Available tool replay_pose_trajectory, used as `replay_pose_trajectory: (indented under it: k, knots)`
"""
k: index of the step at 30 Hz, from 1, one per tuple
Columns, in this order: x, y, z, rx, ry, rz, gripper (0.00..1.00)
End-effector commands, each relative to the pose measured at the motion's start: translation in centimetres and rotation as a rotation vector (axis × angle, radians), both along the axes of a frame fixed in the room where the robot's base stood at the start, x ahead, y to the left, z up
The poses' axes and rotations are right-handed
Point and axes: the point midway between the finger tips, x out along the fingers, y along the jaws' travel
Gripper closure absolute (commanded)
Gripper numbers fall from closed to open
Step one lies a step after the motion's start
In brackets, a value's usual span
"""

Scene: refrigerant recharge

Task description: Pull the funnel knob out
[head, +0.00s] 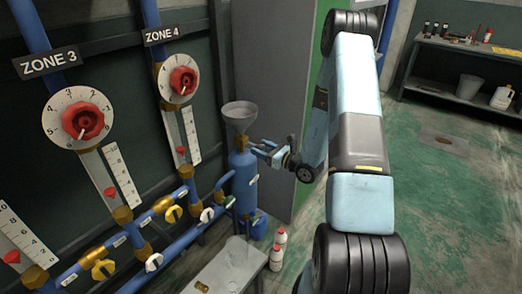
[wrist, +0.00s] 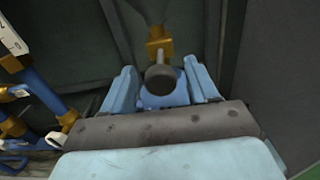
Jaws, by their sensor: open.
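The grey funnel (head: 240,112) sits on top of the upright blue cylinder (head: 243,182), in the middle of the head view. In the wrist view, a dark round knob (wrist: 160,78) on a short stem comes out of a brass fitting (wrist: 160,47). My gripper (head: 260,148) is beside the cylinder's top, just below the funnel. In the wrist view my gripper (wrist: 160,84) is open, with one finger on each side of the knob and visible gaps between. The knob is hard to make out in the head view, near the fingers.
Blue pipes with yellow and white valve handles (head: 173,213) run along the wall left of the cylinder. A grey cabinet (head: 270,80) stands behind it. Green floor at right is mostly clear.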

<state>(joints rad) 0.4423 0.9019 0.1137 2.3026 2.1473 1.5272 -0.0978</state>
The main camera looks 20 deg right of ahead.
Motion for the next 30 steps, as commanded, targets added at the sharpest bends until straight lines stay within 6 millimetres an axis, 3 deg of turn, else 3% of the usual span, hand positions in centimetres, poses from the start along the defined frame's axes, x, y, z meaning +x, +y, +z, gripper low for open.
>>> replay_pose_trajectory:
  k: [10, 24, 30]
  knots:
    - [-1.2, -1.0, 0.0, -0.001, 0.001, -0.002, 0.41]
    - [-8.4, -6.2, -0.1, 0.000, 0.001, -0.003, 0.41]
    - [-10.5, -7.6, -0.1, 0.000, 0.001, -0.002, 0.41]
